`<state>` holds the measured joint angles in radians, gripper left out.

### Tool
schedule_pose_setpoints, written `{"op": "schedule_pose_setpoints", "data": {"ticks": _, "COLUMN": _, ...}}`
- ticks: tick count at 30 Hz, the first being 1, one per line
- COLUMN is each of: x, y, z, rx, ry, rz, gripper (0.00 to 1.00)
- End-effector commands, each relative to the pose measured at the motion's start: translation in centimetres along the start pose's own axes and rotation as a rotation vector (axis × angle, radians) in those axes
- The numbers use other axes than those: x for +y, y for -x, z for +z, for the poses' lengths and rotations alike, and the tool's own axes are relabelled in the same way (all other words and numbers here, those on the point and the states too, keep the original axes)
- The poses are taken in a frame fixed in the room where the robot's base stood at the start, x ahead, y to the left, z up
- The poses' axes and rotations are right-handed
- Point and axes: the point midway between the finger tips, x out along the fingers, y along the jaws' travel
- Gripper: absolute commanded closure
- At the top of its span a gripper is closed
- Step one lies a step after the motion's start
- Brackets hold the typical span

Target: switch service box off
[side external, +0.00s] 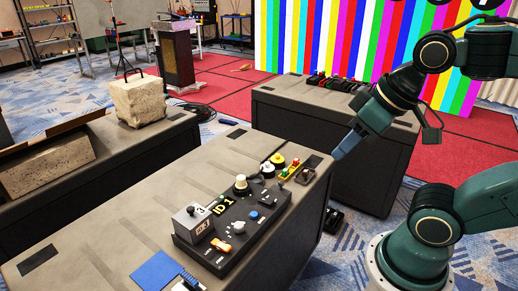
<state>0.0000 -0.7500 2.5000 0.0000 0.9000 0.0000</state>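A black panel (240,218) marked "ID 1" lies on the near grey table. It carries a grey box (191,224) with a dark knob on top and a small label on its front, an orange-and-white switch (221,245), a white knob (238,227), a blue button (253,215) and a cream knob (240,183). I cannot tell for sure which part is the service box, nor its switch position.
Behind the panel stand yellow-and-black round pieces (276,161) and a tray with red and green parts (291,169). A blue pad (156,271) lies at the front left. A second table (285,98) stands behind, and a stone block (140,98) sits on the left table.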

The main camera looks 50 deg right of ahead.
Motion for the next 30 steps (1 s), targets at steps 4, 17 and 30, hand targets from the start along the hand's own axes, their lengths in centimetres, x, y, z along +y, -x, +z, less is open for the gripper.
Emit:
{"op": "schedule_pose_setpoints", "data": {"ticks": 4, "x": 0.00, "y": 0.00, "z": 0.00, "rx": 0.000, "ry": 0.000, "rz": 0.000, "gripper": 0.68}}
{"op": "schedule_pose_setpoints", "data": {"ticks": 17, "x": 0.00, "y": 0.00, "z": 0.00, "rx": 0.000, "ry": 0.000, "rz": 0.000, "gripper": 1.00}}
{"op": "schedule_pose_setpoints", "data": {"ticks": 30, "x": 0.00, "y": 0.00, "z": 0.00, "rx": 0.000, "ry": 0.000, "rz": 0.000, "gripper": 1.00}}
